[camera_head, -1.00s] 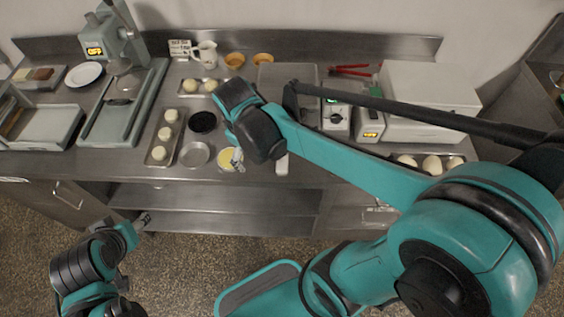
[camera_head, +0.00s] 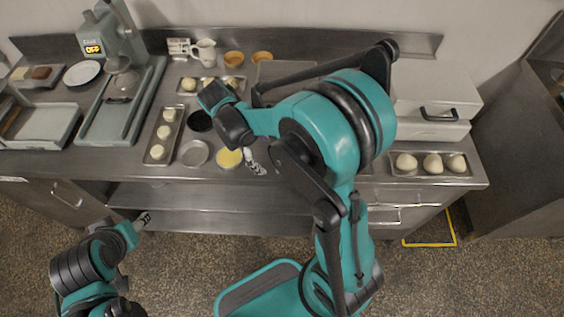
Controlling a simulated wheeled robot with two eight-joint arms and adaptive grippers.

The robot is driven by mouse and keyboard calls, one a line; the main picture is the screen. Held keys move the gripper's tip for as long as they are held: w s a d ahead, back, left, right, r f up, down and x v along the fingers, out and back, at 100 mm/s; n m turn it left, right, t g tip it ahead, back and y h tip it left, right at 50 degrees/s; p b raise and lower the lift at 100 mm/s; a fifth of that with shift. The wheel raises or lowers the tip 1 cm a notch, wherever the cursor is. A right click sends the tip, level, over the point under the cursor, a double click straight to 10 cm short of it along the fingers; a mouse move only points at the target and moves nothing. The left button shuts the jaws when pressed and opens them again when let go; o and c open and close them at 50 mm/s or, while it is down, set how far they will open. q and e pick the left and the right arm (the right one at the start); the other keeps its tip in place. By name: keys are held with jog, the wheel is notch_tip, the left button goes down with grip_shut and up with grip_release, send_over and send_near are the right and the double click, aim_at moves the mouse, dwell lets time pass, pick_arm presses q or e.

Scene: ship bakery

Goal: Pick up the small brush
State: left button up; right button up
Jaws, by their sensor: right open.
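I cannot make out the small brush; my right arm hides part of the counter (camera_head: 130,165). My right gripper (camera_head: 254,163) is open, over the counter's front edge, just right of the dish of yellow liquid (camera_head: 229,159). Nothing shows clearly between its fingers. My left gripper (camera_head: 143,221) is low at the lower left, in front of the counter and well away from the things on it. It is too small to tell whether it is open or shut.
A long tray of dough balls (camera_head: 153,153), an empty round tin (camera_head: 194,154) and a dark bowl (camera_head: 199,121) stand left of the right gripper. Another dough tray (camera_head: 430,175) is at the right, before a white box (camera_head: 435,90). A slicer-like machine (camera_head: 110,125) is left.

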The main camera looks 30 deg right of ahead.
jog(key=shift+s+d, duration=0.45)
jog(key=shift+d, duration=0.25)
jog(key=shift+s+d+b, duration=0.2)
jog(key=shift+s+d, duration=0.1)
jog(key=shift+d, duration=0.2)
jog(key=shift+s+d+b, duration=0.2)
jog(key=shift+s+d, duration=0.1)
jog(key=shift+d, duration=0.2)
jog(key=x, duration=0.1)
jog(key=b+x, duration=0.1)
jog(key=shift+s+d+f, duration=0.2)
jog(key=shift+s+d, duration=0.05)
jog(key=shift+d, duration=0.1)
jog(key=shift+f, duration=0.3)
jog(key=c, duration=1.3)
jog(key=shift+c, duration=0.2)
jog(key=shift+r, duration=0.1)
